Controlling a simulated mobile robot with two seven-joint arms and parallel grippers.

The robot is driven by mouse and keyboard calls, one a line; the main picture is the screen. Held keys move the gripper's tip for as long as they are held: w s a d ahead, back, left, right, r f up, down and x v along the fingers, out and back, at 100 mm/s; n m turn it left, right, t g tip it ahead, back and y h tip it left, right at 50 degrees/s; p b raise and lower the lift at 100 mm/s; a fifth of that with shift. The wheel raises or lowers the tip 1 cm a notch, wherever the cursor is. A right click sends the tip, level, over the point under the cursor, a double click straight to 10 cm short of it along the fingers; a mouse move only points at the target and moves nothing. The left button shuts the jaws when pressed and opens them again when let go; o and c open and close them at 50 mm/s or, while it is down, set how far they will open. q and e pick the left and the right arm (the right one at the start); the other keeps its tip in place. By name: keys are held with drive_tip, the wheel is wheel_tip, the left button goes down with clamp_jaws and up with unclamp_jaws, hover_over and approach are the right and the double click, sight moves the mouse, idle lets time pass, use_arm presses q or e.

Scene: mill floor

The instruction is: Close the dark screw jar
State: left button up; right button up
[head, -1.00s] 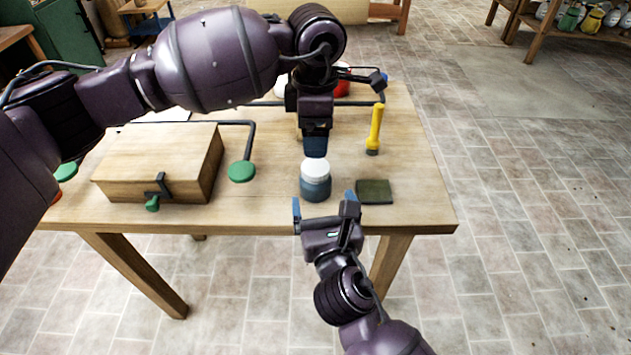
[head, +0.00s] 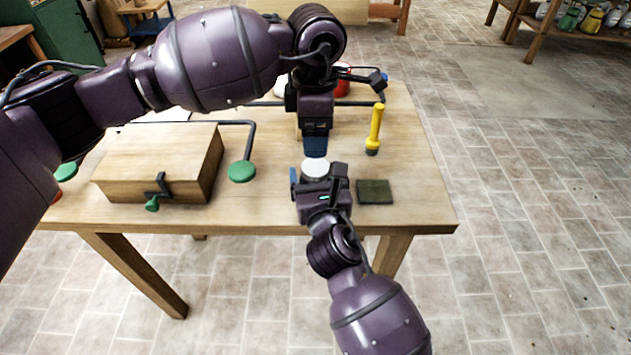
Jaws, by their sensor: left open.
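The dark blue screw jar stands upright near the table's front edge. Its white lid (head: 315,167) sits on top; I cannot tell how tightly. The jar's body is now mostly hidden behind my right gripper. My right gripper (head: 317,176) is low at the jar, with its fingers on either side of it. It looks open, with a small gap at the left finger; the right side's contact is unclear. My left gripper (head: 315,150) points down just above and behind the lid, open and empty, apart from the lid as far as I can see.
A wooden box (head: 155,165) with a green-knobbed clamp (head: 153,203) is at the left. A green knob (head: 242,171) on a bent rod lies beside it. A dark green pad (head: 374,192) and a yellow-handled tool (head: 375,128) are to the right. Red and white items at the back are partly hidden.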

use_arm(q)
drive_tip(key=shift+r, duration=0.1)
use_arm(e)
drive_tip(key=c, duration=1.4)
clamp_jaws()
use_arm(q)
drive_tip(key=m, duration=1.4)
drive_tip(key=a+m, duration=0.1)
drive_tip(key=m, duration=0.6)
drive_tip(key=shift+w+r+m+y, duration=0.15)
drive_tip(key=shift+r+m+y, duration=0.15)
drive_tip(key=shift+m, duration=0.1)
drive_tip(key=m, duration=0.4)
drive_tip(key=shift+d+f, duration=0.15)
drive_tip(key=shift+d, duration=0.1)
drive_tip(key=m, duration=0.5)
drive_tip(key=shift+d+m, duration=0.25)
drive_tip(key=shift+m, duration=0.05)
